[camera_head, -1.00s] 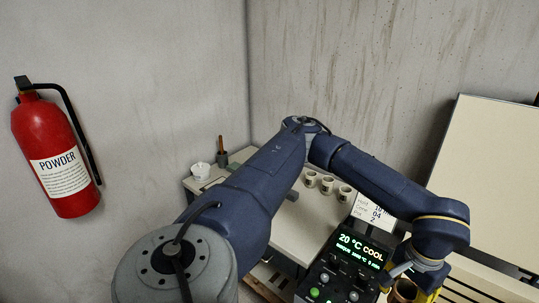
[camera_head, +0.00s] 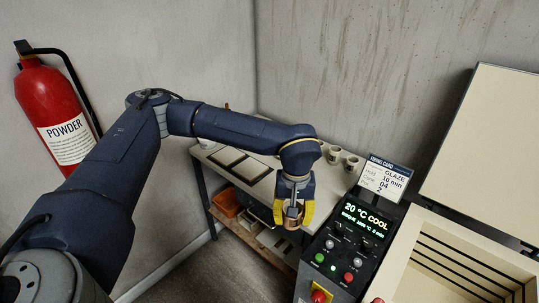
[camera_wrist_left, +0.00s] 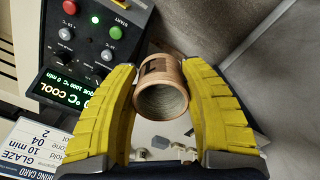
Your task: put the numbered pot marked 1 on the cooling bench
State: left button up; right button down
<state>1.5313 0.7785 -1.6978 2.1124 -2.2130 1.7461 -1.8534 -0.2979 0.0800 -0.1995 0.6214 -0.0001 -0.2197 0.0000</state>
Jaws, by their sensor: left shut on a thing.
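My left gripper (camera_head: 293,212) is shut on a brown pot (camera_head: 292,223) and holds it in the air between the bench and the control box. In the left wrist view the pot (camera_wrist_left: 162,98) sits between the yellow fingers, its open mouth toward the camera. A dark mark shows on its side, but I cannot read it surely. The bench, likely the cooling bench (camera_head: 206,152), stands behind and left of the gripper, with dark-edged square pads on top. My right gripper is not in view.
Small pale pots (camera_head: 333,155) stand at the bench's right end, partly behind my arm. The control box (camera_head: 345,250) reads 20 °C COOL, with a firing card (camera_head: 388,180) behind it. The open kiln (camera_head: 440,235) is at right. An orange bin (camera_head: 224,203) sits below the bench.

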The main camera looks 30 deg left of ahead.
pick_arm(q)
jog(key=w+a+r+m, duration=0.1)
jog(key=w+r+m, duration=0.2)
jog(key=w+m, duration=1.1)
jog(key=w+a+r+m, duration=0.2)
jog(key=w+m, duration=0.9)
jog(key=m, duration=0.5)
jog(key=f, duration=1.9)
jog(key=shift+d, duration=0.25)
jog(key=shift+f, duration=0.2)
jog(key=o, duration=1.2)
jog(key=shift+r, duration=0.1)
